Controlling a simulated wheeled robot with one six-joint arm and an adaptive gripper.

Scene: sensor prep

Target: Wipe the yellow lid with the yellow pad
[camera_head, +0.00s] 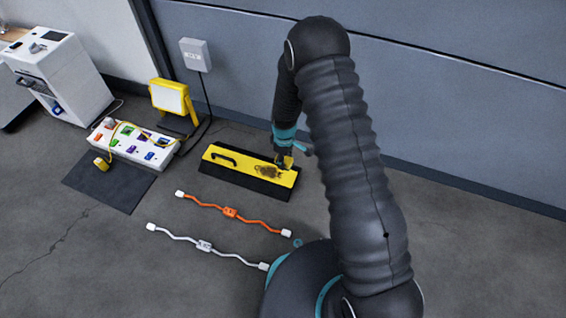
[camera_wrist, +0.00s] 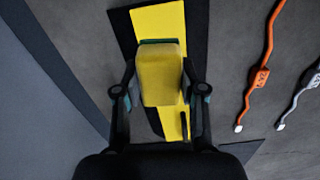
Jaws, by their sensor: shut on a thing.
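The yellow lid (camera_head: 243,168) lies flat on a black base on the floor, with a black handle near its left end. A brown dirt patch (camera_head: 268,172) is on its right half. My gripper (camera_head: 284,158) is over the lid's right end, just beside the patch. In the wrist view my gripper (camera_wrist: 160,75) is shut on the yellow pad (camera_wrist: 160,88), a block held between both fingers. The lid (camera_wrist: 158,20) shows behind the pad, which hides its middle and the dirt. I cannot tell whether the pad touches the lid.
An orange cable (camera_head: 230,212) and a white cable (camera_head: 204,245) lie in front of the lid. A white board (camera_head: 130,150) with coloured parts, a yellow lamp (camera_head: 172,98) and a white cabinet (camera_head: 60,75) stand left. The grey wall (camera_head: 450,120) runs behind.

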